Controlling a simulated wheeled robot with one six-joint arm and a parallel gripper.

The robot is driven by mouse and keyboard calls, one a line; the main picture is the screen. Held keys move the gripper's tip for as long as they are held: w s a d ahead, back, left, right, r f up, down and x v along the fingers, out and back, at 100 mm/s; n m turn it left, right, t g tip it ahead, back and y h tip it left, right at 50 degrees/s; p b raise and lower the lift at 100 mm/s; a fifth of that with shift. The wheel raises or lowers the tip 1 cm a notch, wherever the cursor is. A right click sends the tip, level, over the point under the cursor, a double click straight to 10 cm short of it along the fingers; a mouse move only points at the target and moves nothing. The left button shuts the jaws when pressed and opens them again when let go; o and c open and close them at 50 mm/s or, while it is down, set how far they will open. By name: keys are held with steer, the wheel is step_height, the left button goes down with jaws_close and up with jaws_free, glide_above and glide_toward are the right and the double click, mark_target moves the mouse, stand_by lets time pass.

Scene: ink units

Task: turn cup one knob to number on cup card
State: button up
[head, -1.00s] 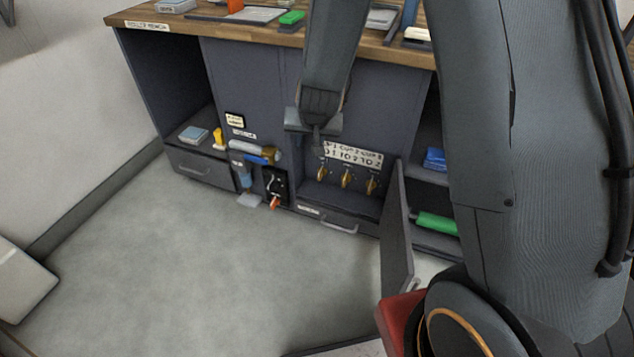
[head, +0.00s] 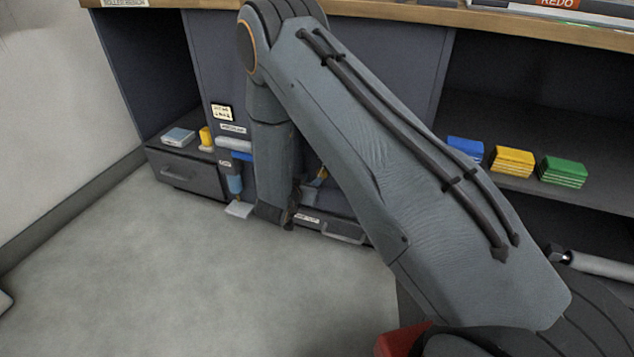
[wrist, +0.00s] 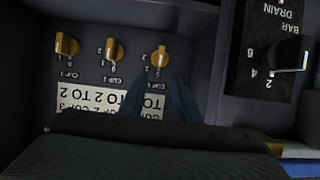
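In the wrist view, which is upside down, three brass knobs sit in a row on a dark panel. The cup one knob (wrist: 160,57) is at the right, the cup 2 knob (wrist: 115,50) in the middle, the cup 3 knob (wrist: 67,45) at the left. My gripper (wrist: 160,88) is open and empty, its two fingers apart and pointing toward the cup one knob; contact cannot be told. The white cup card (wrist: 95,101) shows inverted "2" and "TO" text; my gripper hides its cup one part. In the head view my arm covers most of the recess.
A bar drain dial with a black knob (wrist: 289,56) is close on the right in the wrist view. Colored stacks (head: 513,161) lie on the right shelf. The floor at left is clear.

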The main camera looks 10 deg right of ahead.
mark_target(319, 174)
steer(key=shift+b+x, duration=1.5)
steer(key=shift+x, duration=2.5)
steer(key=shift+s, duration=0.1)
steer(key=shift+c, duration=0.2)
jaws_close()
